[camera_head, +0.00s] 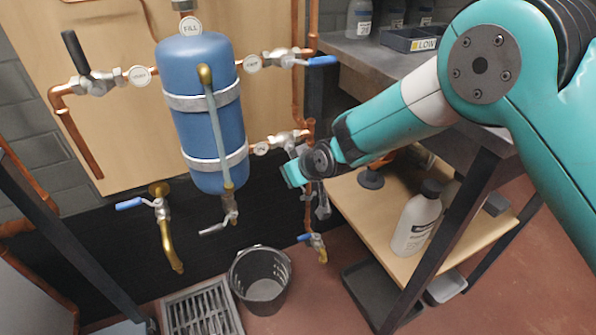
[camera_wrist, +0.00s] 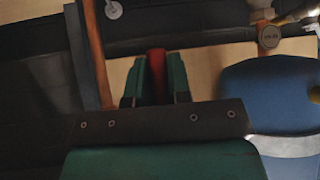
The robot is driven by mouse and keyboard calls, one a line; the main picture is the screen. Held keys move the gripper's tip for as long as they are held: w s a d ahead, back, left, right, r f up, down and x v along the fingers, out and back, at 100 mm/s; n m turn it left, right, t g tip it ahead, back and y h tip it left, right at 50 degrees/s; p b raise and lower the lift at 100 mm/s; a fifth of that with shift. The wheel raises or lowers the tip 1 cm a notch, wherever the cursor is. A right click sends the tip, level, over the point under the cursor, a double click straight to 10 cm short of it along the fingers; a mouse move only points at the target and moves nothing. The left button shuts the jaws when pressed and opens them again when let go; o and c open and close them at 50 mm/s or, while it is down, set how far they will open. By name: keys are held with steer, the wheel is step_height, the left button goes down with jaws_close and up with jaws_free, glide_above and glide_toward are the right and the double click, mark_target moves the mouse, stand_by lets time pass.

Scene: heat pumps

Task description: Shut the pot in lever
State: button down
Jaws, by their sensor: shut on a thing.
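The blue pot (camera_head: 203,110) hangs upright on the wooden board, with pipes and valves around it. The lower right valve (camera_head: 287,138) has a round tag (camera_head: 261,148) too small to read, and my gripper hides its lever. My gripper (camera_head: 293,174) is just below and beside this valve, right of the pot. In the wrist view, my gripper (camera_wrist: 156,78) is shut on a red lever grip (camera_wrist: 157,62), which shows between the two green fingers. The pot (camera_wrist: 275,95) is to their right, and the rest of the lever is hidden.
An upper right valve has a blue lever (camera_head: 321,61); a black lever (camera_head: 75,52) stands up at left. A black bucket (camera_head: 260,280) is below, beside a floor grate (camera_head: 203,309). The shelf with a white bottle (camera_head: 416,222) stands close at right, under my arm.

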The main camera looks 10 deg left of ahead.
steer(key=shift+a, duration=0.1)
steer(key=c, duration=1.1)
jaws_free()
steer(key=p+v, duration=0.3)
steer(key=v, duration=1.4)
steer(key=shift+s+r, duration=0.1)
steer(key=shift+s, duration=0.15)
steer(key=shift+d, duration=0.2)
steer(key=s+d+r+m+g+h, duration=0.1)
steer(key=s+d+r+m+g, duration=0.15)
steer(key=s+d+r, duration=0.55)
steer(key=s+d+r+m+g+h, duration=0.1)
steer(key=s+d+r+g+h, duration=0.2)
steer(key=s+d, duration=0.9)
steer(key=shift+n+y, duration=0.25)
steer(key=shift+y, duration=0.35)
steer(key=r+p, duration=0.8)
steer(key=s+a+r+p, duration=0.1)
steer(key=r+p, duration=0.8)
steer(key=s+r+p, duration=0.1)
steer(key=r+p, duration=0.7)
steer(key=shift+s+a+r, duration=0.1)
steer(key=shift+a+r, duration=0.1)
steer(key=shift+r, duration=0.1)
